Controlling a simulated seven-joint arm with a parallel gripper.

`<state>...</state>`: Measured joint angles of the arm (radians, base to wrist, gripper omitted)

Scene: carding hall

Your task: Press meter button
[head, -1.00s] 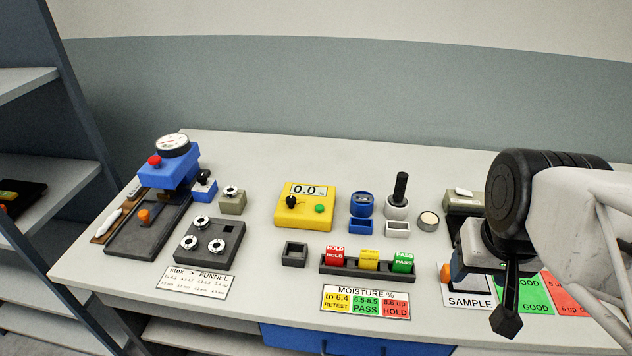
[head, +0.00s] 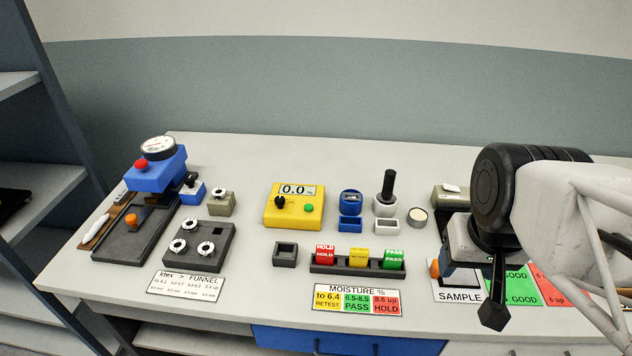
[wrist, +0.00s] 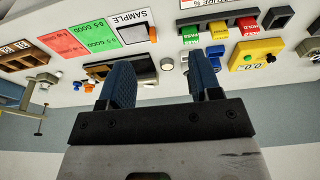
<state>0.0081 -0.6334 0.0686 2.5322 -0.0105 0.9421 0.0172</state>
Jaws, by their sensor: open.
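The yellow meter (head: 295,206) sits near the middle of the bench. Its display reads 0.0, with a black knob on the left and a green button (head: 309,208) on the right. In the wrist view the meter (wrist: 257,54) shows upside down at the right, and its green button (wrist: 248,58) is visible. My gripper (head: 493,312) is at the right of the bench, well apart from the meter. In the wrist view its two blue fingers (wrist: 162,82) are spread with nothing between them.
A dark rack (head: 357,271) holds red HOLD, yellow and green PASS blocks. A blue cup (head: 350,203) and a white mortar-like cup with a black handle (head: 386,205) stand right of the meter. A blue gauge device (head: 157,172) is at left. The bench front holds printed cards.

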